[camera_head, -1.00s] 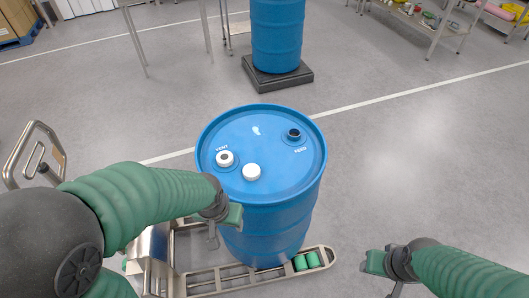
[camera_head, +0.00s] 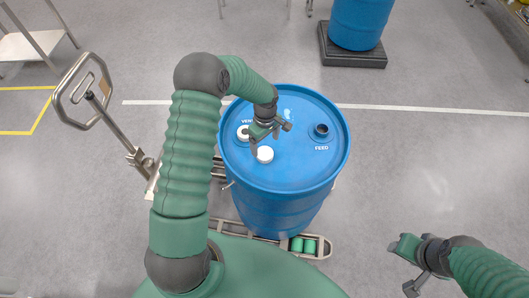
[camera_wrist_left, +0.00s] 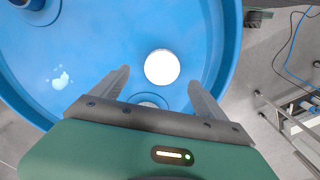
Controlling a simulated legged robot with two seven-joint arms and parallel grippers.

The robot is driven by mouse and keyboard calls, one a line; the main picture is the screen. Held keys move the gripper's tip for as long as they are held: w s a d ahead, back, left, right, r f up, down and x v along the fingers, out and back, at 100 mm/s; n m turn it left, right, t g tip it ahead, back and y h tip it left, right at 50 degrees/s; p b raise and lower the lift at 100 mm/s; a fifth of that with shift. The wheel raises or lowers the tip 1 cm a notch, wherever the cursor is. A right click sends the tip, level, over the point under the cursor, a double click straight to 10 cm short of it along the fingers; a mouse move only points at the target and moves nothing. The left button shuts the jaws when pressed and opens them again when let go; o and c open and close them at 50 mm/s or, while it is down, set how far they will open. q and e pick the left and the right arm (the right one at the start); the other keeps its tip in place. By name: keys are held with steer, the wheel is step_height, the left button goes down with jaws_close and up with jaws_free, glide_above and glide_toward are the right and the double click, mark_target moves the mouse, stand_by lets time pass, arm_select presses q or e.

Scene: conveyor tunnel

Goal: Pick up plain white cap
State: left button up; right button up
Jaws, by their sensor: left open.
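The plain white cap (camera_head: 265,154) lies on the lid of the blue drum (camera_head: 290,170), left of the lid's middle. My left gripper (camera_head: 268,134) is over the lid, just above the cap in the picture. In the left wrist view, the cap (camera_wrist_left: 161,67) shows as a white disc between and beyond the two open fingers (camera_wrist_left: 157,88), touching neither.
An open feed port (camera_head: 321,130) rises from the lid's right side. A pallet jack handle (camera_head: 84,92) stands at left, with its forks beneath the drum. Another blue drum (camera_head: 357,22) stands on a dark base (camera_head: 352,53) behind. Floor at right is clear.

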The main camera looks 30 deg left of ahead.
mark_target(265, 152)
arm_select(q)
step_height(265, 152, down, 5)
steer(key=shift+s+d+p, duration=0.1)
steer(key=shift+s+p, duration=0.05)
steer(key=shift+p, duration=0.85)
steer(key=shift+f, duration=0.2)
steer(key=c, duration=1.4)
